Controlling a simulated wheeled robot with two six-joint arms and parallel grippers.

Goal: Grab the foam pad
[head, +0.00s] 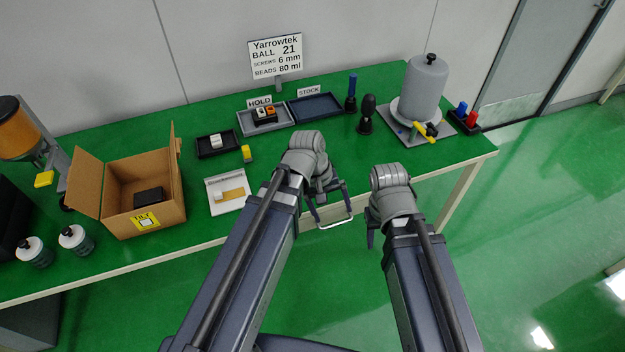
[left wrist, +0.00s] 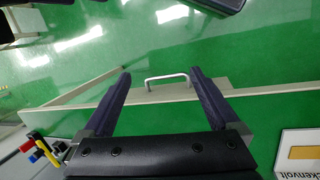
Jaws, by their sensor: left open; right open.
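No thing in view is clearly marked as the foam pad. A dark, flat block (head: 148,198) lies inside the open cardboard box (head: 160,222) at the left of the green table; I cannot tell if it is foam. My left gripper (head: 330,205) is open and empty at the table's front edge, well to the right of the box. Its two fingers stand apart in the left wrist view (left wrist: 160,88), with a silver handle (left wrist: 167,79) beyond them. My right gripper (head: 372,232) is open, right of the left one; its arm partly hides it.
A card (head: 228,193) lies right of the box. Black tray (head: 217,145), yellow block (head: 247,154), grey HOLD tray (head: 265,121) and STOCK tray (head: 316,108) stand behind. A grey cylinder apparatus (head: 425,90) stands at the right. Two white-capped jars (head: 76,240) stand left.

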